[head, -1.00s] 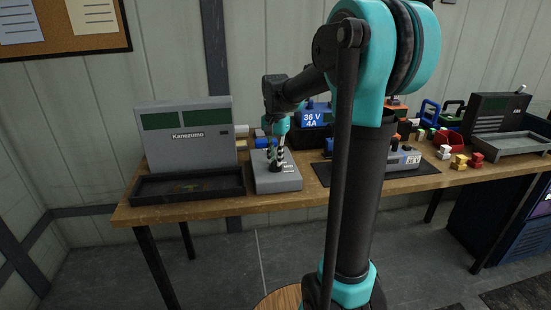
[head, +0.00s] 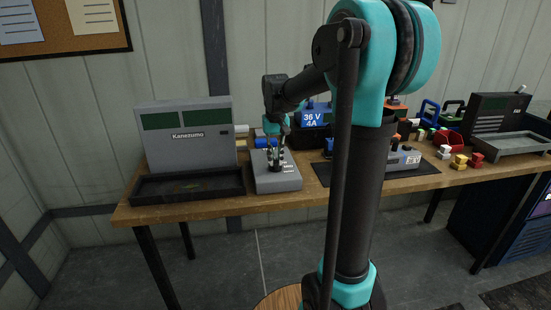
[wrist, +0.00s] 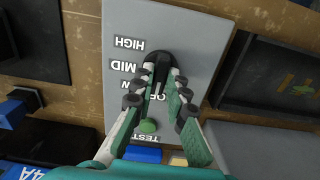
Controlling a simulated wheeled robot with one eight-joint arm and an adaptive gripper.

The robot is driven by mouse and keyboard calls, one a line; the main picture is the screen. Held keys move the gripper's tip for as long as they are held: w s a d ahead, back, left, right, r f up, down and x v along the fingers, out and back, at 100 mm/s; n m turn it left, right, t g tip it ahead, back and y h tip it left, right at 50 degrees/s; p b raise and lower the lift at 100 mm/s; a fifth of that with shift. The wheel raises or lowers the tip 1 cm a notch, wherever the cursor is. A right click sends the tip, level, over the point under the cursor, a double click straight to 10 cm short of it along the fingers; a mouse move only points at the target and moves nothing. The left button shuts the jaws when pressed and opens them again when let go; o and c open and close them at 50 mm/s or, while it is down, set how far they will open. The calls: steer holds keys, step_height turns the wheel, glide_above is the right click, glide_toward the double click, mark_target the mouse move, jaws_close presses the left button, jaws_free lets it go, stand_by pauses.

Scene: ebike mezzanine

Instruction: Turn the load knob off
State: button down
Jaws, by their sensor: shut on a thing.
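The load knob (wrist: 162,60) is black and sits on a grey tester box (wrist: 200,28) marked HIGH, MID, OFF and TEST, with one label between MID and OFF partly covered. The lettering is upside down in the wrist view. My gripper (wrist: 161,82) is shut on the knob, with one finger on each side. The fingers hide part of the knob, so I cannot tell which mark it points to. A green button (wrist: 148,126) lies near TEST. In the head view the tester box (head: 284,184) stands on the bench, with my gripper (head: 275,168) down on its top.
A grey Kanezumo unit (head: 187,150) with a dark tray (head: 165,189) stands to the left on the wooden bench (head: 215,206). A blue 36 V 4A charger (head: 312,118) is behind. A dark mat (head: 322,174) lies to the right.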

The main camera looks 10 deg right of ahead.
mark_target(276, 160)
stand_by(0.3)
steer(key=c, duration=1.5)
jaws_free()
steer(key=shift+c, duration=0.2)
steer(key=shift+r, duration=0.1)
step_height(276, 160, up, 12)
